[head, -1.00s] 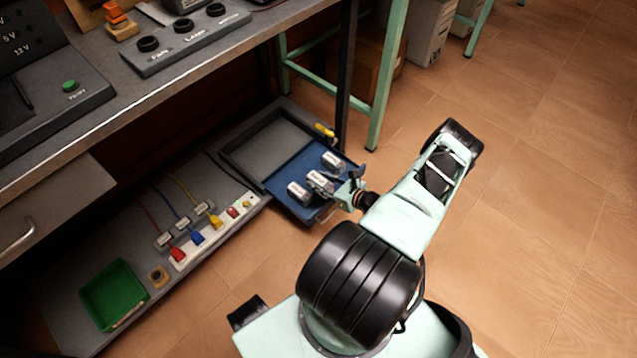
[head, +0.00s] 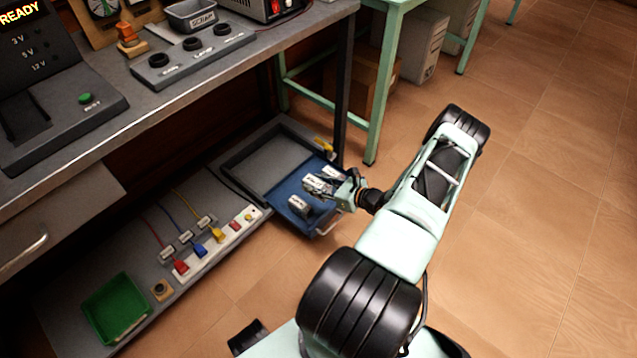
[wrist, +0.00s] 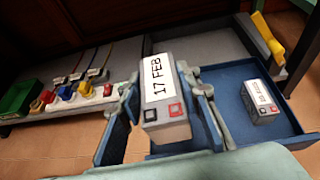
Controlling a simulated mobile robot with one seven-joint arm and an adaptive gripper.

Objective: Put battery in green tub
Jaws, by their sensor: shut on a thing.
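My gripper (head: 328,187) is shut on a white and grey battery (wrist: 168,113) labelled "17 FEB", seen close up between the fingers in the wrist view. It holds the battery over the blue drawer tray (wrist: 222,75). In the head view the held battery (head: 315,185) is partly covered by the fingers. Another battery (head: 299,206) stands in the tray nearer the front, and one more (head: 334,173) is behind the gripper. One loose battery (wrist: 262,101) shows at right in the wrist view. The green tub (head: 117,309) sits on the low shelf at far left.
A white power strip (head: 216,244) with coloured plugs lies on the low shelf between tray and tub. The workbench top (head: 130,108) overhangs the shelf. Open floor lies to the right.

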